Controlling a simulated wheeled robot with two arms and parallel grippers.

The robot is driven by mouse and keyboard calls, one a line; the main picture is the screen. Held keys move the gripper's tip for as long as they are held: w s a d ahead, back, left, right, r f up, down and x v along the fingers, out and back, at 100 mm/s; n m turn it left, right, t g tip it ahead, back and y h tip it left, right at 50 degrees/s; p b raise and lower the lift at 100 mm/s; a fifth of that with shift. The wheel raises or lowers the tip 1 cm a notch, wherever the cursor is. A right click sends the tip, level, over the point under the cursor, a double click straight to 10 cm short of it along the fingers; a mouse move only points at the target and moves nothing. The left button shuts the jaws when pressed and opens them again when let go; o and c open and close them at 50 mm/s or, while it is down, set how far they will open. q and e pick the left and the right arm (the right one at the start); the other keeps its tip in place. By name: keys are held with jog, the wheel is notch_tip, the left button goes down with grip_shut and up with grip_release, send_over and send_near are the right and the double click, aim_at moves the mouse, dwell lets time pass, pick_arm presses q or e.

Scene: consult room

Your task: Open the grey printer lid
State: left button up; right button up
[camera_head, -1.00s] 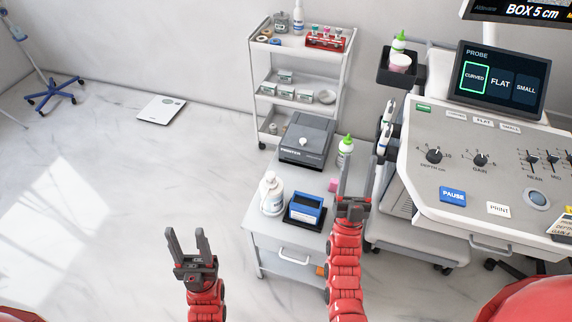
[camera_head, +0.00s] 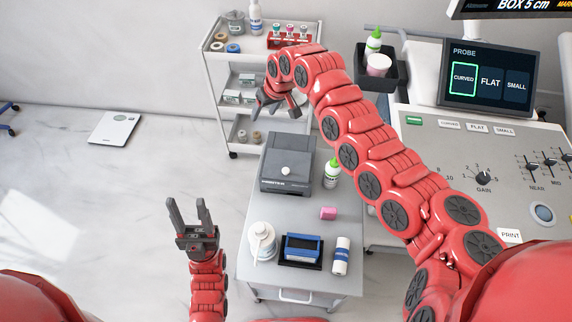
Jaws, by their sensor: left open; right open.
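The grey printer (camera_head: 287,164) stands at the back of the small grey table, its dark lid lying closed with a white knob (camera_head: 285,171) on top. My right gripper (camera_head: 275,108) is open and empty, above and behind the printer at its far side, fingers pointing down and left; the red arm arches over from the right. Whether it touches the printer is not clear, but it appears apart. My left gripper (camera_head: 188,212) is open and empty, pointing up, left of the table and well short of the printer.
On the table (camera_head: 346,212) are a green-capped bottle (camera_head: 332,173), a pink block (camera_head: 328,213), a white pump bottle (camera_head: 263,242), a blue device (camera_head: 301,248) and a white tube (camera_head: 341,257). A shelf cart (camera_head: 213,84) stands behind. The ultrasound console (camera_head: 440,150) is at right.

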jog(key=s+d+n+g+h, duration=0.1)
jog(key=s+d+g+h, duration=0.2)
jog(key=s+d, duration=0.4)
jog(key=p, duration=0.2)
send_near(286, 170)
jog(key=f, duration=0.7)
jog(key=shift+w+a+f, duration=0.1)
jog(key=shift+a, duration=0.2)
jog(key=shift+d+f, duration=0.1)
jog(key=shift+f, duration=0.4)
grip_shut()
